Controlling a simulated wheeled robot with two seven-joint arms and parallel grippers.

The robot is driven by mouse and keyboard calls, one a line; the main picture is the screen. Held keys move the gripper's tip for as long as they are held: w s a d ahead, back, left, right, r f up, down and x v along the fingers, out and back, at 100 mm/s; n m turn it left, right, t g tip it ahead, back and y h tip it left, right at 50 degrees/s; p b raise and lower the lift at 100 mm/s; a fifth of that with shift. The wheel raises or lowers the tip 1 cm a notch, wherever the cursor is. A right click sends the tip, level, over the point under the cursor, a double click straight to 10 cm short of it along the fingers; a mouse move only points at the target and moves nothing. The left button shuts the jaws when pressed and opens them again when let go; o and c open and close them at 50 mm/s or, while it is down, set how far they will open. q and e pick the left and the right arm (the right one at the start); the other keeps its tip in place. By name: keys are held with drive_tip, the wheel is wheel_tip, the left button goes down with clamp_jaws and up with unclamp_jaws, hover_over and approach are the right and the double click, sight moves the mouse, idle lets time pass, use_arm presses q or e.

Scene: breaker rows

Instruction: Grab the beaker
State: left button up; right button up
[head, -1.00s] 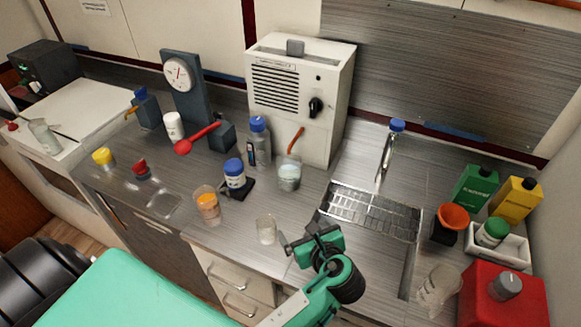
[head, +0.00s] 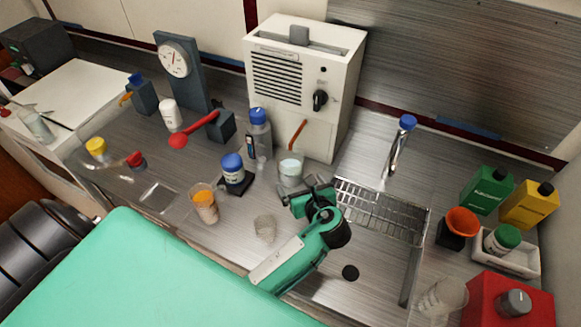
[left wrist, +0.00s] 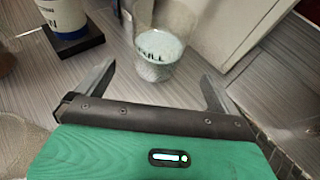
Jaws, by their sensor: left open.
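My left gripper (head: 303,190) is open and empty, just in front of this beaker. Both fingers show spread in the left wrist view (left wrist: 155,82), and the beaker appears still beyond their tips. My right gripper is not in view.
A beaker of orange contents (head: 204,206) and an empty-looking glass (head: 264,229) stand to the left. A blue-lidded jar (head: 233,170) and a clear bottle (head: 259,138) are close by. The white machine (head: 300,90) stands behind; the sink rack (head: 385,210) lies to the right.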

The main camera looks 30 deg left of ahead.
sight(295, 176)
use_arm(q)
drive_tip(key=shift+w+a+f, duration=0.1)
drive_tip(key=shift+w+a, duration=0.2)
drive_tip(key=shift+a, duration=0.1)
drive_tip(key=p+x, duration=0.1)
drive_tip(key=x, duration=0.3)
drive_tip(key=shift+a+p, duration=0.35)
drive_tip(key=shift+w+a, duration=0.1)
drive_tip(key=shift+w, duration=0.05)
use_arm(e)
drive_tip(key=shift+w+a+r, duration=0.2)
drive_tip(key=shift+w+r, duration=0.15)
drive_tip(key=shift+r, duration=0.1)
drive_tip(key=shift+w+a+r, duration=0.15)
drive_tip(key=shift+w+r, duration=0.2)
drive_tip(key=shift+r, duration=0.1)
use_arm(q)
drive_tip(key=c, duration=1.2)
drive_tip(key=shift+c, duration=0.2)
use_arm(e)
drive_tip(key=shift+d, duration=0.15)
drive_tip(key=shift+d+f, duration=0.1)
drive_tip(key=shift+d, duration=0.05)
